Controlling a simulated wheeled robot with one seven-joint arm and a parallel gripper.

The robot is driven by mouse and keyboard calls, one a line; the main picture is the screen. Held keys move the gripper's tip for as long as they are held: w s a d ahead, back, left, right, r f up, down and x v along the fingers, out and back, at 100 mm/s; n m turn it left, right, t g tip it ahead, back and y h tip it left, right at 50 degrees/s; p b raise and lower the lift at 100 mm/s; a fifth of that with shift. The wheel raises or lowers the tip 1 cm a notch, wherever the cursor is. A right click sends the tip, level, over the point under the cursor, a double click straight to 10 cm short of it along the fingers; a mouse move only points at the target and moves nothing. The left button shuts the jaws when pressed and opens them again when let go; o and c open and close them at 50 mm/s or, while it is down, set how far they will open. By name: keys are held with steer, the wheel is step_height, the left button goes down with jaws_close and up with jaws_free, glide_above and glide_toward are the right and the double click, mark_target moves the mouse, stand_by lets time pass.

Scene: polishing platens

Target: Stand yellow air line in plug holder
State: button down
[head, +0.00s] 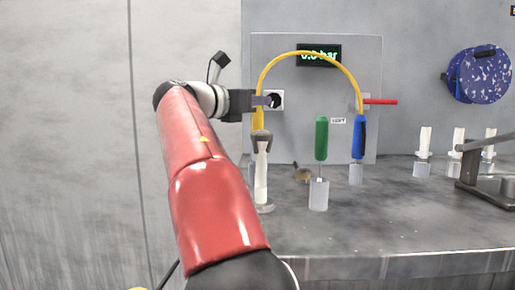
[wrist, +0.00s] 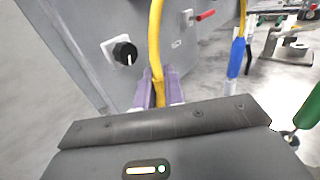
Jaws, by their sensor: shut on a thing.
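The yellow air line (head: 310,53) arches in front of the panel. Its right end runs down to a blue grip (head: 360,137) that stands over a pale grey block. Its left end hangs down beside my gripper (head: 265,101). In the wrist view my gripper (wrist: 160,90) has its purple fingers shut on the yellow line (wrist: 155,45), just in front of the panel. A white post with a dark top (head: 262,175) stands below the left end and hides what is behind it. I cannot tell which block is the plug holder.
A green-handled tool (head: 321,138) stands in a grey block (head: 319,195) right of the post. The panel carries a black knob (wrist: 124,53), a red lever (head: 380,102) and a pressure display (head: 319,56). Several white pieces stand at right. The front bench (head: 390,225) is clear.

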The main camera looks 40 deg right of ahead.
mark_target(254, 130)
steer(key=shift+f+b, duration=1.2)
steer(key=shift+f, duration=2)
steer(key=shift+f, duration=0.2)
steer(key=c, duration=1.5)
jaws_free()
